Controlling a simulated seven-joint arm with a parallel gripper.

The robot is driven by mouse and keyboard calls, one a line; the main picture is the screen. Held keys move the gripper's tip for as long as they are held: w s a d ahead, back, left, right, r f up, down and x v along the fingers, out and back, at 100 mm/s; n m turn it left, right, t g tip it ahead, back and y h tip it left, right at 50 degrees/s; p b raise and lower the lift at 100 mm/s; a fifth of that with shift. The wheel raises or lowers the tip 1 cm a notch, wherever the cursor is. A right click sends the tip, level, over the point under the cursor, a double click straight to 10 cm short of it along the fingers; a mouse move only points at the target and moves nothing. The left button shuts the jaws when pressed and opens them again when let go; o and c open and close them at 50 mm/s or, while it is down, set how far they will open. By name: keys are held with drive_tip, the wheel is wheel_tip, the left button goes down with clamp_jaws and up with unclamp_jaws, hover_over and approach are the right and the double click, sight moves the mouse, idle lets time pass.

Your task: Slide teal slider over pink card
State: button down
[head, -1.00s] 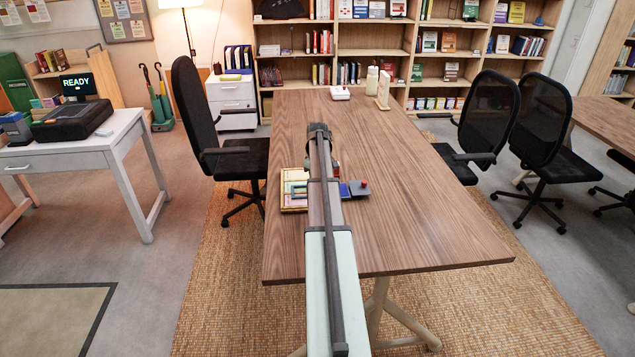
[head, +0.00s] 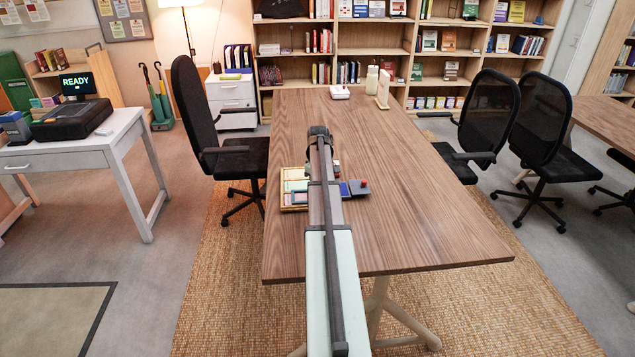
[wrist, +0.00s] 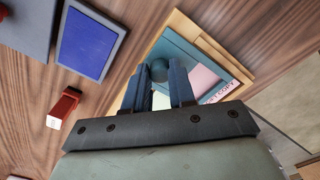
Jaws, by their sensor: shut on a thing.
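A shallow wooden tray (head: 290,207) lies on the table, partly hidden behind my arm in the head view. Its rim also shows in the wrist view (wrist: 184,22). The teal slider (wrist: 176,46) is in the tray, with a round teal knob (wrist: 158,70) on it. The pink card (wrist: 204,80) shows beside and under the teal slider, partly uncovered; my fingers hide part of it. My gripper (wrist: 159,88) is shut on the knob, one finger on each side. The fingertips are hidden in the head view.
A blue pad (wrist: 90,42) and a red-and-white block (wrist: 62,108) lie beside the tray. A grey piece with a red knob (head: 364,183) is at its right. The table (head: 420,210) is clear on the right. A white device (head: 340,93) stands at the far end.

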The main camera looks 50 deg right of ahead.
drive_tip(key=shift+s+a, duration=0.45)
drive_tip(key=c, duration=0.9)
unclamp_jaws()
drive_tip(key=shift+d, duration=0.1)
drive_tip(key=shift+w, duration=0.1)
drive_tip(key=shift+r, duration=0.1)
wheel_tip(320, 180, up, 14)
drive_tip(key=shift+f, duration=0.2)
